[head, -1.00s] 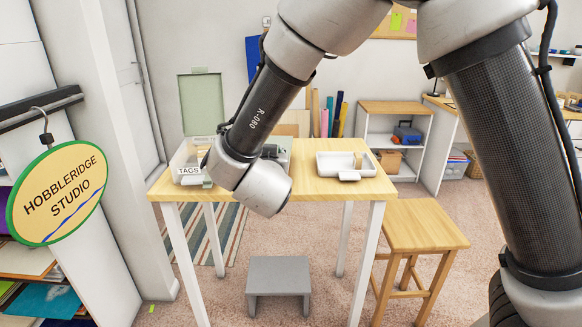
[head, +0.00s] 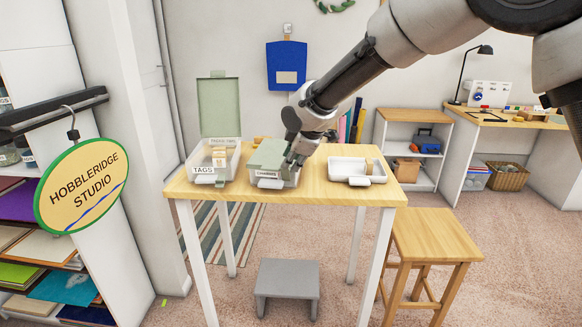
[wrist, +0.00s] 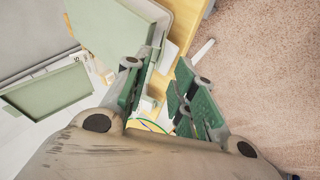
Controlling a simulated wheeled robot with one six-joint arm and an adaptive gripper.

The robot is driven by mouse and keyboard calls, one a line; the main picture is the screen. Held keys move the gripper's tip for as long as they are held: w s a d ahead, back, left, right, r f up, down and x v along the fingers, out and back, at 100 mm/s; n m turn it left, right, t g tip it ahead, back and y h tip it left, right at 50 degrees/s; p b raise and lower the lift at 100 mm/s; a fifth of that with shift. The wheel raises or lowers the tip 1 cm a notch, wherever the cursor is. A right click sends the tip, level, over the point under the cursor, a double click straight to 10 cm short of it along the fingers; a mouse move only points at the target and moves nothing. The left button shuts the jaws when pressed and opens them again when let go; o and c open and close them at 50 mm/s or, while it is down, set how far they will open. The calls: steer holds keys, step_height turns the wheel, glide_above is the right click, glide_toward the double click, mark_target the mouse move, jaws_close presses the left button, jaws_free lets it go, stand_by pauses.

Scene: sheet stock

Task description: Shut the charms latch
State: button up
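The middle box (head: 277,180) on the table has its green lid (head: 268,154) down. A pale latch tab (head: 270,184) sticks out at its front, below a label too small to read, so I cannot confirm it is the charms box. My gripper (head: 293,160) is at the right side of this lid, pointing down; contact is unclear. In the wrist view my gripper (wrist: 160,97) has its two green-padded fingers apart, with nothing clearly between them. A green lid (wrist: 108,28) shows just beyond the left finger.
The TAGS box (head: 203,160) stands left with its lid (head: 219,105) raised and small items inside. An open white box (head: 345,172) with a latch tab stands right. A stool (head: 430,240) and grey step (head: 288,280) are near the table (head: 325,193).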

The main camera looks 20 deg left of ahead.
mark_target(286, 173)
steer(key=shift+x, duration=2.3)
steer(key=shift+a, duration=0.1)
steer(key=shift+s, duration=0.1)
jaws_close()
